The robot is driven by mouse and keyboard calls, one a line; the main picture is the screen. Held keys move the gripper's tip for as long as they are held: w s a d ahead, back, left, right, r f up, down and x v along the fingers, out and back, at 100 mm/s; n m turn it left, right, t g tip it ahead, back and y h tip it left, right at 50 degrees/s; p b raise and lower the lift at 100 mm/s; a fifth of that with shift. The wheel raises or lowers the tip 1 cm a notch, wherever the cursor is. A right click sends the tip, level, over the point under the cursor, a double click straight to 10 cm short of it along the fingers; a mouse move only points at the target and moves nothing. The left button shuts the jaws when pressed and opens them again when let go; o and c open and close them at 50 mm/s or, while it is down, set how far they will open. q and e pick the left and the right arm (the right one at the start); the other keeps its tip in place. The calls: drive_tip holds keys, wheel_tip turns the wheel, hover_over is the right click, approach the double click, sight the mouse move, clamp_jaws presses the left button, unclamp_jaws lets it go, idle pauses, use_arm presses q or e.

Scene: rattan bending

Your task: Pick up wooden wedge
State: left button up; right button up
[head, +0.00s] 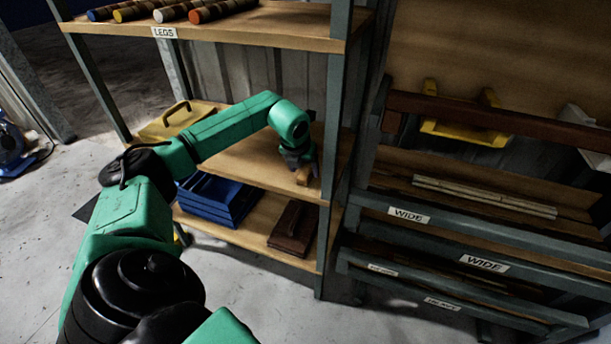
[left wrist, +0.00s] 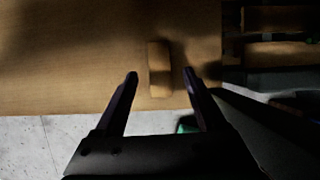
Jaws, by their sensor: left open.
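The wooden wedge (left wrist: 160,70) is a small light-brown block lying on a wooden shelf (left wrist: 70,60). In the left wrist view it lies ahead of and partly between my left gripper's two dark fingers (left wrist: 160,76), with a gap on each side. In the head view the wedge (head: 303,176) shows small on the middle shelf (head: 235,158), just below my left gripper (head: 300,165). My left gripper is open and empty. My right gripper is not in view.
A shelf post (head: 331,130) stands just right of my left gripper. The upper shelf (head: 270,27) holds several colored rods. A yellow handled tray (head: 178,118) sits left on the middle shelf. Blue bins (head: 215,198) and a brown box (head: 293,228) are below. A rack (head: 450,225) stands right.

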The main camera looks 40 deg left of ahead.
use_arm(q)
drive_tip(key=shift+x, duration=0.75)
drive_tip(key=shift+r, duration=0.1)
clamp_jaws()
